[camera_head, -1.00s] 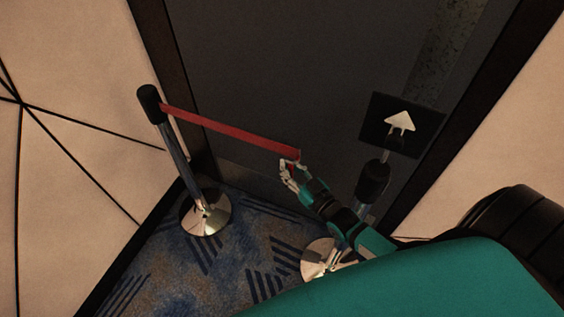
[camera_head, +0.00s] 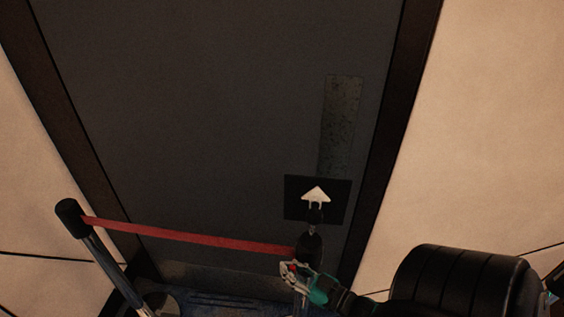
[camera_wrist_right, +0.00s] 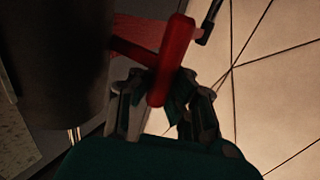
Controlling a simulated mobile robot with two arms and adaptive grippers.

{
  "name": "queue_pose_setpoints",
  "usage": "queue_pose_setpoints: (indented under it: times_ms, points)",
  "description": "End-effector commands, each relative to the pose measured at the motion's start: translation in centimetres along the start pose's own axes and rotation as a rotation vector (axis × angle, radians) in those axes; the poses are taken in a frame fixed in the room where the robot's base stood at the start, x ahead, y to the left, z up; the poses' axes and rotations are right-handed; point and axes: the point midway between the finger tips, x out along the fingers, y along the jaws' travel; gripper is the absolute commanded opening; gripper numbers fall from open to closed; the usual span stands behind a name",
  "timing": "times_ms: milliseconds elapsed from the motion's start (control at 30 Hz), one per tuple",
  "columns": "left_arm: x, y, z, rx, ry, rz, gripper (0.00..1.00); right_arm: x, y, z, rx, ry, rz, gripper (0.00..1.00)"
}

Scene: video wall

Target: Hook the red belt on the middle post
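The red belt (camera_head: 190,237) stretches from the black head of the left post (camera_head: 70,218) to my right gripper (camera_head: 290,272). My right gripper is shut on the belt's red end piece, which shows between its fingers in the right wrist view (camera_wrist_right: 172,60). The gripper is close beside the black head of the post with the arrow sign (camera_head: 309,247), apparently the middle post. In the wrist view a large dark cylinder, likely that post's head (camera_wrist_right: 55,60), stands left of the belt end, with a small gap. My left gripper is not in view.
A black sign with a white arrow (camera_head: 296,203) tops the near post. A dark wall panel (camera_head: 220,100) stands behind both posts. Pale wall panels (camera_head: 490,130) flank it. Little of the patterned carpet shows at the bottom.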

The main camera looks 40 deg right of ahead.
Motion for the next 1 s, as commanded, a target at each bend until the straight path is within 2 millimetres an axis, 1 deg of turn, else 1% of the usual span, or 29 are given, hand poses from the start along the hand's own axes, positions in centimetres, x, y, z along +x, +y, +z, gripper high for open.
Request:
queue_pose_setpoints:
  times_ms: [33,233,300,533,700,833,933,1000]
  points:
    - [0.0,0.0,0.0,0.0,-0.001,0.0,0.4,-0.7,-0.1,0.6,0.0,-0.017,-0.001,0.0]
    - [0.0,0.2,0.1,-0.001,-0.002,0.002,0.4,-0.7,0.0,0.6,-0.001,-0.017,0.001,0.0]
    - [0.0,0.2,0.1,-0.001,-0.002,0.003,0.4,-0.7,0.0,0.6,-0.002,-0.018,0.001,0.11]
    - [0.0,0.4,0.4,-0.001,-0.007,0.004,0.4,-0.5,0.1,0.4,-0.003,-0.012,0.001,0.41]
    - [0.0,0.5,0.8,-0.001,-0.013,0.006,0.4,-0.4,0.1,0.3,-0.003,-0.009,0.001,0.42]
    - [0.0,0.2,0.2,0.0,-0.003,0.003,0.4,-0.5,0.1,0.3,-0.003,-0.009,0.001,0.42]
    - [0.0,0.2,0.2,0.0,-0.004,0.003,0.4,-1.3,0.0,0.3,-0.002,-0.01,0.001,0.42]
    - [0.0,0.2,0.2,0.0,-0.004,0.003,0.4,-2.4,0.0,0.3,-0.002,-0.012,0.001,0.42]
